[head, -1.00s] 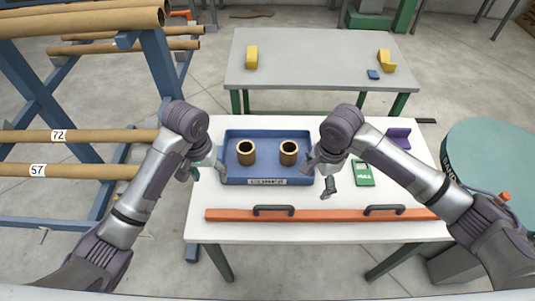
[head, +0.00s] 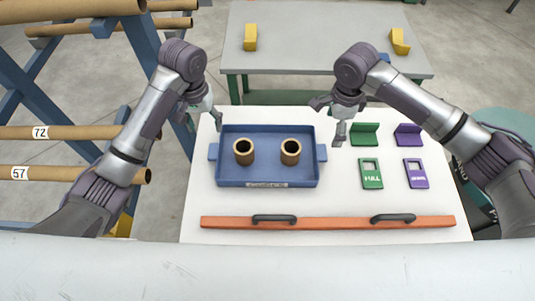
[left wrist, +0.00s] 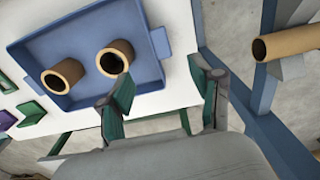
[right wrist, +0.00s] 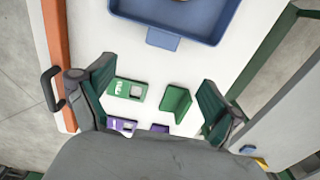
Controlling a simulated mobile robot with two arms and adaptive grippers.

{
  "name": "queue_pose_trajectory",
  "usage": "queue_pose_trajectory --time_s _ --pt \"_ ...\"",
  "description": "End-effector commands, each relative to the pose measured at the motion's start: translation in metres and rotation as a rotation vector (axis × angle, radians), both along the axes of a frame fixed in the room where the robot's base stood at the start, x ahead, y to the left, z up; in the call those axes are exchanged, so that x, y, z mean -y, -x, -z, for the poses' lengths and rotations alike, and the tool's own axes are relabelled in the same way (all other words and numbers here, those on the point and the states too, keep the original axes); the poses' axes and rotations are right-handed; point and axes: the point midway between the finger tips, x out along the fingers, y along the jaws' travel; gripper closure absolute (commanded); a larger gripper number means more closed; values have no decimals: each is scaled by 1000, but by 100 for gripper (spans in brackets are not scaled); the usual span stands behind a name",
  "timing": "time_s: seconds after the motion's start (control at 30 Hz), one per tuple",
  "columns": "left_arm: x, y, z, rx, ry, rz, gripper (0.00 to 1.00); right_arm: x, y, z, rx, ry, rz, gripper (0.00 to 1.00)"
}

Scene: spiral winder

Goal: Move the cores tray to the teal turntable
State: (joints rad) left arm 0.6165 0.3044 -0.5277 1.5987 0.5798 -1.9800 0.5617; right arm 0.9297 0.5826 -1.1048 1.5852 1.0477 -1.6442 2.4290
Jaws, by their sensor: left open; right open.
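The cores tray is a blue tray (head: 228,176) on the white table, holding two upright brown cores (head: 243,152) (head: 290,152), with a handle tab at each end. It also shows in the left wrist view (left wrist: 85,99) and, partly, in the right wrist view (right wrist: 197,18). My left gripper (head: 205,118) is open and empty near the tray's back left corner. My right gripper (head: 329,117) is open and empty near its back right corner. Neither is around a tab. The teal turntable (head: 512,122) is at the right edge, partly cut off and partly behind my right arm.
Green and purple holders (head: 364,134) (head: 408,135) and cards (head: 370,174) (head: 416,174) lie right of the tray. An orange bar (head: 345,223) with black handles runs along the table's front. A grey table (head: 320,35) stands behind. A rack with brown tubes (head: 75,175) is on the left.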

Motion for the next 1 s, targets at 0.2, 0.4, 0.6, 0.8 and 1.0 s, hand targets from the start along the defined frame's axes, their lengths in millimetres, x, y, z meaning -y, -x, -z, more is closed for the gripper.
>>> queue_pose_trajectory --time_s 0.2,0.4,0.6,0.8,1.0 --pt "0 1 22 -3 -2 -2 35 0 0 22 -2 2 0 8" --pt "-1 1 61 -5 -2 -1 35 1 1 61 -4 2 0 8" --pt "0 1 100 -5 -1 -2 35 0 0 99 -2 2 0 8" --pt "0 0 126 -2 -1 0 35 0 0 126 -2 1 0 8" --pt "0 0 137 0 -1 0 35 0 0 137 0 0 0 8"
